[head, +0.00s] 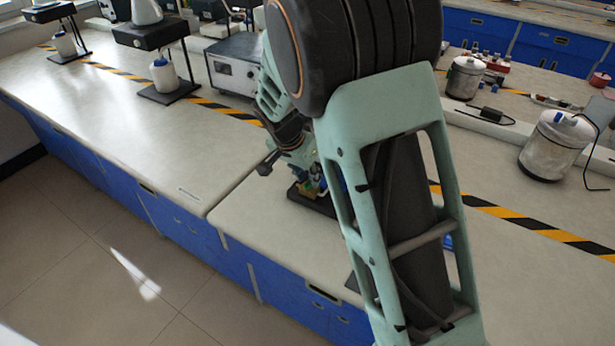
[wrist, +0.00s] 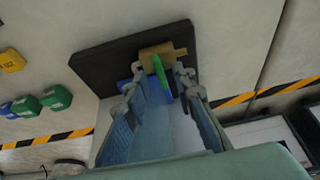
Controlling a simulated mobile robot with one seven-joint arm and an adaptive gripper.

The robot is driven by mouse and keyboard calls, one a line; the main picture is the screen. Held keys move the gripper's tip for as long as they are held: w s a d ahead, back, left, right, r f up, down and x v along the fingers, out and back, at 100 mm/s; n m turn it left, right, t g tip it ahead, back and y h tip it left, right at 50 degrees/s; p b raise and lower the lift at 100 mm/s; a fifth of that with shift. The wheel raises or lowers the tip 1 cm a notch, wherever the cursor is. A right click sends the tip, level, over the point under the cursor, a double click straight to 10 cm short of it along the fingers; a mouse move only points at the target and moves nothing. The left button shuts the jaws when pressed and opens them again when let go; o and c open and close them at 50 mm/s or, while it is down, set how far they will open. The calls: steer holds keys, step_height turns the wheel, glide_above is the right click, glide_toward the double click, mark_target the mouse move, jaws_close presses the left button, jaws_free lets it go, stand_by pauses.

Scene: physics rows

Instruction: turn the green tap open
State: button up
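The green tap handle (wrist: 161,76) is a thin upright bar in the wrist view. My gripper (wrist: 159,81) is open, with one finger to each side of the green handle. I cannot tell whether either finger touches it. In the head view my arm hides most of the tap; the tan body (head: 310,188) and the black base (head: 305,201) show below my gripper.
A yellow block (wrist: 12,60) and green blocks (wrist: 57,97) lie on the bench left in the wrist view. In the head view, a white device (head: 235,64) stands behind my gripper and a metal canister (head: 552,147) stands at right. The front-left bench top (head: 110,110) is clear.

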steer(key=shift+w+f, duration=0.15)
steer(key=shift+f, duration=0.25)
steer(key=shift+c, duration=0.3)
jaws_close()
